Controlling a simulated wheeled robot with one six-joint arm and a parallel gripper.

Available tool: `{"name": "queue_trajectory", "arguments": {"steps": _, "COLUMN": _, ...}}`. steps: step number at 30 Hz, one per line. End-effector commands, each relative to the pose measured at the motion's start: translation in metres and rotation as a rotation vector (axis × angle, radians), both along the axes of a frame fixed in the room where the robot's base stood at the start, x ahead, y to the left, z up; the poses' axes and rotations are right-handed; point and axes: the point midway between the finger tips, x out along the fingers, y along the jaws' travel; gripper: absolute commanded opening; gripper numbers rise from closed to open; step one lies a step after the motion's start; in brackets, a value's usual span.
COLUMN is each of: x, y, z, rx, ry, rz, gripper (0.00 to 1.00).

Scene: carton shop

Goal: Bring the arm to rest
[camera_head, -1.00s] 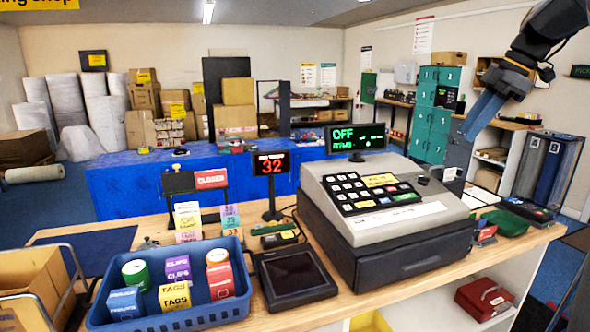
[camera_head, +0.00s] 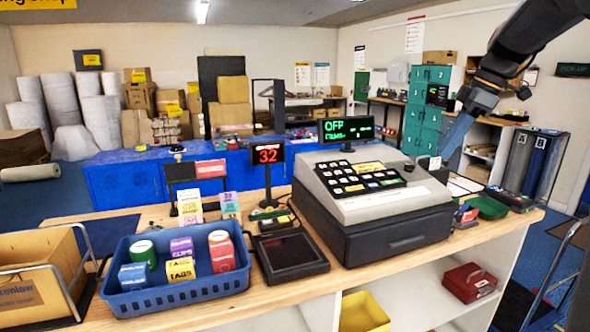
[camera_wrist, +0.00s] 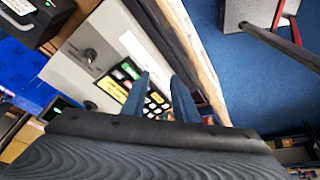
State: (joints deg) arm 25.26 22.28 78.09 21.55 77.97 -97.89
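My gripper (camera_head: 452,140) hangs at the right of the head view, its blue fingers pointing down and left, above the right end of the counter and beside the cash register (camera_head: 400,209). In the wrist view my gripper (camera_wrist: 160,88) shows two blue fingers set apart with nothing between them. The register's keypad (camera_wrist: 152,102) lies beyond the fingertips there. The arm reaches in from the top right corner of the head view.
The wooden counter (camera_head: 222,303) holds a blue basket (camera_head: 180,298) of small boxes and cans, a dark tablet (camera_head: 290,256), a red "32" display (camera_head: 267,154) and a green tray (camera_head: 487,207). An open carton (camera_head: 40,270) stands at left.

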Motion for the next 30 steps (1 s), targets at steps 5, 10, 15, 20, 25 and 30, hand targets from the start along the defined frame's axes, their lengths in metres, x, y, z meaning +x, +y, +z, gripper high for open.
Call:
{"name": "queue_trajectory", "arguments": {"steps": 5, "x": -0.013, "y": 0.029, "z": -0.046, "rx": -0.006, "ry": 0.080, "rz": -0.141, "gripper": 0.27}}
{"name": "queue_trajectory", "arguments": {"steps": 10, "x": -0.040, "y": 0.068, "z": -0.107, "rx": -0.028, "ry": 0.178, "rz": -0.337, "gripper": 0.27}}
{"name": "queue_trajectory", "arguments": {"steps": 15, "x": -0.094, "y": 0.117, "z": -0.191, "rx": -0.075, "ry": 0.276, "rz": -0.608, "gripper": 0.27}}
{"name": "queue_trajectory", "arguments": {"steps": 20, "x": -0.160, "y": 0.155, "z": -0.264, "rx": -0.121, "ry": 0.329, "rz": -0.851, "gripper": 0.27}}
{"name": "queue_trajectory", "arguments": {"steps": 25, "x": -0.227, "y": 0.180, "z": -0.321, "rx": -0.145, "ry": 0.346, "rz": -1.050, "gripper": 0.27}}
{"name": "queue_trajectory", "arguments": {"steps": 30, "x": -0.265, "y": 0.188, "z": -0.348, "rx": -0.148, "ry": 0.349, "rz": -1.158, "gripper": 0.27}}
